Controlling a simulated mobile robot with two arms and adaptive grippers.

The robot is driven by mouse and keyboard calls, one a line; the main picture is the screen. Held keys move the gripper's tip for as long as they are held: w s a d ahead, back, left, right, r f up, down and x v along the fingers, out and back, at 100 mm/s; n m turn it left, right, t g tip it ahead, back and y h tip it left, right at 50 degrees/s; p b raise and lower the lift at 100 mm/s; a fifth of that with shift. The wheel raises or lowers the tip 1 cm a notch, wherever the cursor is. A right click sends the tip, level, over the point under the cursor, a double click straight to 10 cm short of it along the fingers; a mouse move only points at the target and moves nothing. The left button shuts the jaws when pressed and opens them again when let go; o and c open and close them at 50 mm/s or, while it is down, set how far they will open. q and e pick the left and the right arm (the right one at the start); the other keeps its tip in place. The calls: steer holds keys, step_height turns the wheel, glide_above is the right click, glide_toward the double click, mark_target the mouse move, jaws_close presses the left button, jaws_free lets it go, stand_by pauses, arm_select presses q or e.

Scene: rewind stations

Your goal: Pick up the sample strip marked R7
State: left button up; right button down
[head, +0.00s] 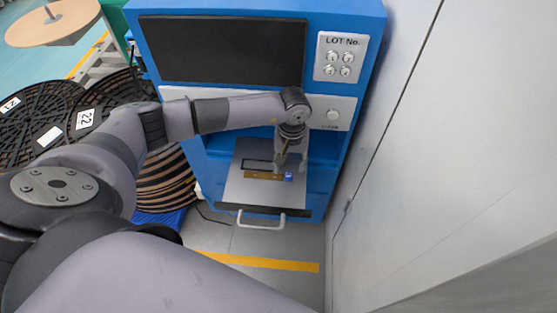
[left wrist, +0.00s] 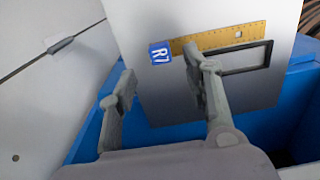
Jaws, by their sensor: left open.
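The sample strip (head: 262,175) is a thin brown-orange strip with a blue end tag (head: 288,176). It lies on a grey plate (head: 236,190) in the open drawer of the blue machine. In the left wrist view the strip (left wrist: 225,39) shows a row of small holes, and its blue tag (left wrist: 160,53) reads R7. My left gripper (head: 290,166) is open and empty, pointing down over the tag end. In the left wrist view its fingers (left wrist: 158,75) stand apart on either side of the tag; whether they touch it I cannot tell. My right gripper is not in view.
A black rectangular outline (head: 257,162) is on the plate beside the strip. The blue machine (head: 363,30) rises behind, with a dark screen and LOT No. knobs. A drawer handle (head: 261,225) is in front. A grey wall (head: 440,150) is close on the right. Black reels (head: 40,115) stand left.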

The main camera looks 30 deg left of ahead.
mark_target(289, 175)
arm_select(q)
steer(key=f, duration=0.1)
steer(key=f+b, duration=0.1)
steer(key=f, duration=0.2)
steer(key=shift+s+f+b, duration=0.15)
steer(key=shift+s+b, duration=0.1)
steer(key=shift+b, duration=0.1)
steer(key=shift+f, duration=0.1)
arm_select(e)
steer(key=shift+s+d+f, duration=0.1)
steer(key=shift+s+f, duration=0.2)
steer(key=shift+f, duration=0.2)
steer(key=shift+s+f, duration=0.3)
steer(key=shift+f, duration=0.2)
arm_select(q)
jaws_close()
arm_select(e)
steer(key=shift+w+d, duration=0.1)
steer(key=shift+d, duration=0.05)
